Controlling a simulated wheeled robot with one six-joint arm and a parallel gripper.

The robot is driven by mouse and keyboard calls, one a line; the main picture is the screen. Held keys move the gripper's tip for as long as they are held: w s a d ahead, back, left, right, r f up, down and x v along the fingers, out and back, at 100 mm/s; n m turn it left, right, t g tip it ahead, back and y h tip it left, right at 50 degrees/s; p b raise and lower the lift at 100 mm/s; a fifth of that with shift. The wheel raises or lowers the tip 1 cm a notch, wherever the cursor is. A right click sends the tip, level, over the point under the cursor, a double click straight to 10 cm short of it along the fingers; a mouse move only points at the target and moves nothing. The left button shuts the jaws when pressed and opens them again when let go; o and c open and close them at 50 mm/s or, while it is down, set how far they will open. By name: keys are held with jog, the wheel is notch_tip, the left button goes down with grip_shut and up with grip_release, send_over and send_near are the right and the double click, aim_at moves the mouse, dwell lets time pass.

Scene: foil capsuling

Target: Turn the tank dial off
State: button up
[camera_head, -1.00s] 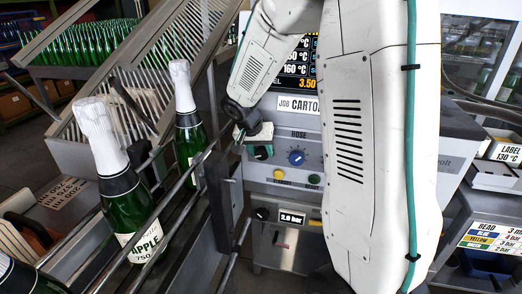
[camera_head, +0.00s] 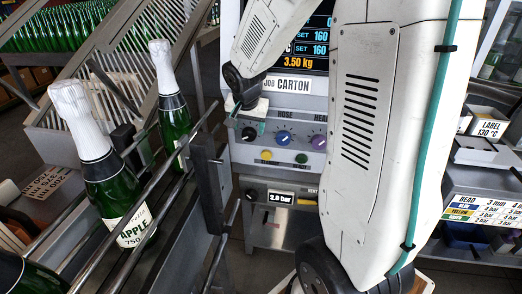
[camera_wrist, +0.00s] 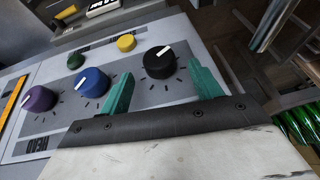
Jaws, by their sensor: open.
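The tank dial is taken to be the black knob (camera_head: 249,134) at the left of the panel's dial row; its label is hidden. In the wrist view the black knob (camera_wrist: 159,64) lies between my gripper's two teal fingertips (camera_wrist: 159,76). Its white pointer mark aims up and right there. My gripper (camera_head: 247,118) is open, at the panel's upper left, with visible gaps beside the knob in the wrist view. I cannot tell if either finger touches it.
The blue hose dial (camera_head: 284,137) and purple head dial (camera_head: 318,142) sit close beside it. Yellow (camera_head: 266,155) and green (camera_head: 301,158) buttons are below. Metal rails (camera_head: 150,215) with foil-topped bottles (camera_head: 112,190) stand at left.

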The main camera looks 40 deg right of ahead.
jog(key=s+a+r+n, duration=0.3)
jog(key=s+a, duration=0.2)
jog(key=s, duration=0.2)
jog(key=s+a+r+n+g+y, duration=0.1)
jog(key=s+a+r+n, duration=0.2)
jog(key=s, duration=0.5)
jog(key=s+a+r+n+y, duration=0.1)
jog(key=s+a+r+n, duration=0.2)
jog(key=s+a, duration=0.4)
jog(key=shift+s+r+g, duration=0.4)
jog(key=shift+s+r, duration=0.35)
jog(key=shift+r, duration=0.1)
